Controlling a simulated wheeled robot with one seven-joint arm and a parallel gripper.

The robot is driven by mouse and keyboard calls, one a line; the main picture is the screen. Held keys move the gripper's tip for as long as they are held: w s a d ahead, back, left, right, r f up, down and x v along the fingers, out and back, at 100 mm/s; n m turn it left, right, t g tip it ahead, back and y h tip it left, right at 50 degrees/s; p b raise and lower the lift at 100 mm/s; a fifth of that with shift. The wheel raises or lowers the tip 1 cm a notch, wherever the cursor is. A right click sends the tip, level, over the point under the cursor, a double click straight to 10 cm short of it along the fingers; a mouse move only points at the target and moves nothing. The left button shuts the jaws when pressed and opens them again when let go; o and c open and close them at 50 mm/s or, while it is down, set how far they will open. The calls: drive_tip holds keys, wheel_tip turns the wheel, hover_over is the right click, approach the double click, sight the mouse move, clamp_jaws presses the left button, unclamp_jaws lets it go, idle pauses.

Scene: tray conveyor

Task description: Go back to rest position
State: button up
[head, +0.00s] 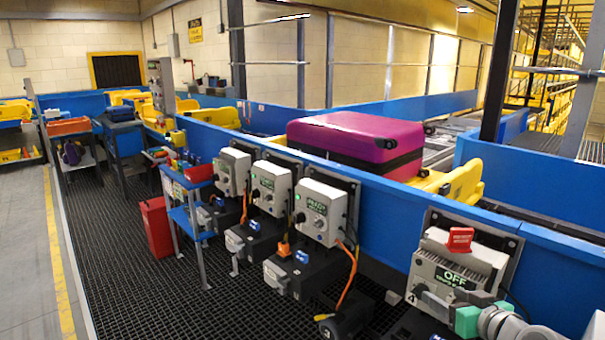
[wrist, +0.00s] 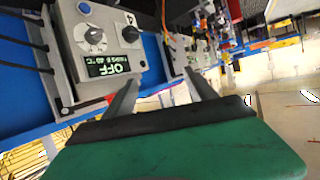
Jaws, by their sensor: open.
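My gripper (head: 448,301) is at the lower right of the head view, in front of the grey control box (head: 432,270) whose display reads OFF. A red switch cover (head: 460,240) stands up on top of this box. In the wrist view, my gripper (wrist: 161,88) shows its green body and two grey fingers spread apart, with nothing between them. I cannot tell whether the fingers touch the box.
A magenta suitcase (head: 355,135) lies on the conveyor behind the blue side wall (head: 385,205). Several similar control boxes (head: 316,208) line the wall. A blue shelf stand (head: 187,215) and a red bin (head: 157,227) stand farther left. The grated floor (head: 150,290) is open at left.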

drive_tip(key=s+a+f+n+g+y+p, duration=0.1)
drive_tip(key=a+g, duration=0.1)
drive_tip(key=a, duration=0.4)
drive_tip(key=a+f+g+p, duration=0.1)
drive_tip(key=a+g+p, duration=0.15)
drive_tip(key=a, duration=0.45)
drive_tip(key=s+a+m+g+h+p, duration=0.1)
drive_tip(key=s+a+g+h+p, duration=0.1)
drive_tip(key=s+a+g, duration=0.3)
drive_tip(key=s+a, duration=0.3)
drive_tip(key=s, duration=0.4)
drive_tip(key=shift+a+f, duration=0.3)
drive_tip(key=shift+f, duration=0.05)
drive_tip(key=shift+g, duration=0.25)
